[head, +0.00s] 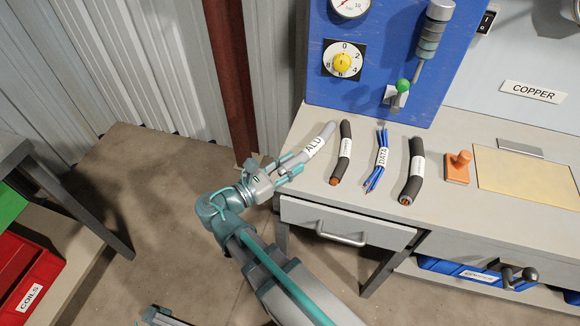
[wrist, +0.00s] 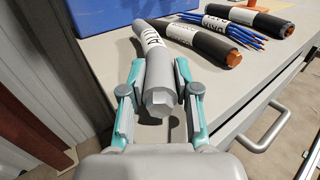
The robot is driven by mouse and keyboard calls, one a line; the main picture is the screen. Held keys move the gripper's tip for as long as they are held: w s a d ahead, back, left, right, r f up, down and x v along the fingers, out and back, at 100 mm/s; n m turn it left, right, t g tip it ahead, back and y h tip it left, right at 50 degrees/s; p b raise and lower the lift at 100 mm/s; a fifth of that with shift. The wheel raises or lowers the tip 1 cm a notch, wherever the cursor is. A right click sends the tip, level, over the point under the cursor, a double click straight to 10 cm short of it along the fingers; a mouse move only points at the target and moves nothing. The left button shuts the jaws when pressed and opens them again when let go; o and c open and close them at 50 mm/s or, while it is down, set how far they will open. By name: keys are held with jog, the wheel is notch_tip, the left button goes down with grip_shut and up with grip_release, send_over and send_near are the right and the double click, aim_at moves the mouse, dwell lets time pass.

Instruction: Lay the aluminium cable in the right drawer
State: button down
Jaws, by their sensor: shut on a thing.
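The aluminium cable (head: 318,146), light grey with a white label reading something like "ALU", lies at the left end of the bench top. My gripper (head: 284,172) is shut around its near end. In the wrist view the cable (wrist: 157,76) runs away from me between the two fingers (wrist: 158,104); I cannot tell if it touches the bench. A drawer front with a bar handle (head: 342,238) is under the bench's left part and looks shut. Farther right is another grey front (head: 465,250) with a dark knob; its inside is hidden.
A dark copper-ended cable (head: 343,150), a blue data cable bundle (head: 380,160) and another dark cable (head: 412,170) lie to the right. An orange stamp (head: 458,167) and a tan board (head: 525,177) follow. A blue machine panel (head: 385,60) stands behind.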

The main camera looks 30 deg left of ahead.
jog(key=shift+f, duration=0.4)
jog(key=c, duration=0.9)
grip_release()
jog(key=shift+f, duration=0.1)
jog(key=shift+o, duration=0.2)
jog(key=shift+o, duration=0.2)
jog(key=v, duration=1.1)
jog(key=shift+s, duration=0.2)
jog(key=shift+o, duration=0.4)
jog(key=shift+s+a, duration=0.1)
jog(key=shift+s, duration=0.25)
